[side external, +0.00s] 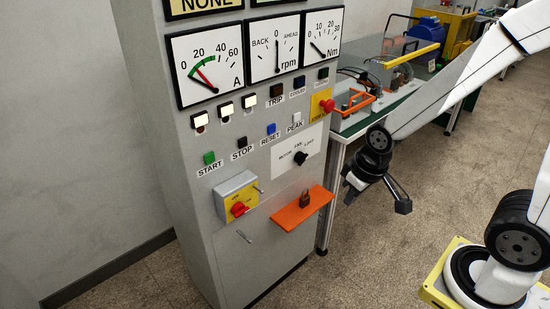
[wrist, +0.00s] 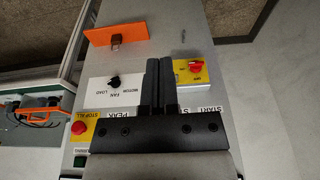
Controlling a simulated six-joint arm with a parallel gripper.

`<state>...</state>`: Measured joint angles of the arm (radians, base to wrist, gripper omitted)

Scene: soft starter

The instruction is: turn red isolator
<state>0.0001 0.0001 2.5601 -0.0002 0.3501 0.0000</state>
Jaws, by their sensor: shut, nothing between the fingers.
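The red isolator (side external: 239,209) is a red rotary knob on a yellow plate (side external: 247,194), on a grey box low on the front of the grey cabinet. In the wrist view the red knob (wrist: 196,66) shows upside down, just right of my fingers, with part of its yellow plate hidden by them. My gripper (side external: 404,206) is shut and empty, out to the right of the cabinet and clear of the knob in the side view. In the wrist view my gripper's fingers (wrist: 159,82) lie together, pointing toward the panel.
An orange shelf (side external: 304,209) with a padlock (side external: 305,199) juts from the cabinet right of the isolator. A black selector knob (side external: 300,158) and a red stop button (side external: 327,105) protrude above it. A green bench (side external: 352,128) with equipment stands behind. Floor space before the cabinet is clear.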

